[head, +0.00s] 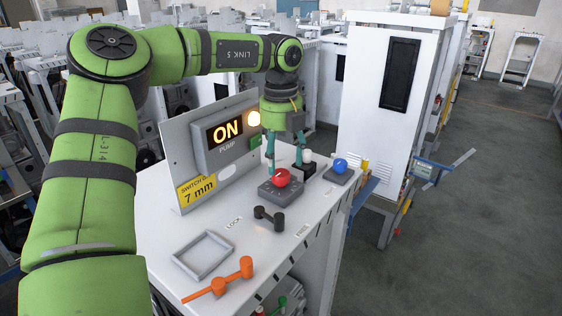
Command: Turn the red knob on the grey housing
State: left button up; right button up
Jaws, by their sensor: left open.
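The red knob (281,176) sits on top of the grey housing (279,194) on the white bench top. My left gripper (285,162) points down from above at the knob, its teal fingers open. One finger is near the knob's left side and the other near its right rear. I cannot tell whether either finger touches the knob. A sign (226,130) behind reads "ON" above "PUMP", and a round lamp (253,118) beside it glows. My right gripper is not in view.
A blue knob (340,164) on a grey base and a white knob (307,156) on a black base stand close to the right. A black dumbbell-shaped part (269,217), a grey frame (203,254) and an orange handle (226,278) lie in front. A panel (181,150) stands behind left.

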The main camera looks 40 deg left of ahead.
aim_at(280, 173)
pick_arm(q)
jog(key=f, duration=0.2)
jog(key=f+p, duration=0.1)
jog(key=shift+w+a+f, duration=0.3)
jog(key=shift+a, duration=0.05)
jog(key=shift+f, duration=0.2)
jog(key=shift+d+r, duration=0.1)
jog(key=shift+c, duration=0.4)
jog(key=c, duration=1.1)
jog(key=m+b, duration=0.2)
jog(key=b, duration=0.1)
jog(key=shift+f, duration=0.3)
jog(key=shift+r+m+b, duration=0.1)
jog(key=shift+m+b, duration=0.45)
jog(key=shift+m, duration=0.55)
jog(key=shift+s+r+m, duration=0.1)
jog(key=shift+m, duration=0.4)
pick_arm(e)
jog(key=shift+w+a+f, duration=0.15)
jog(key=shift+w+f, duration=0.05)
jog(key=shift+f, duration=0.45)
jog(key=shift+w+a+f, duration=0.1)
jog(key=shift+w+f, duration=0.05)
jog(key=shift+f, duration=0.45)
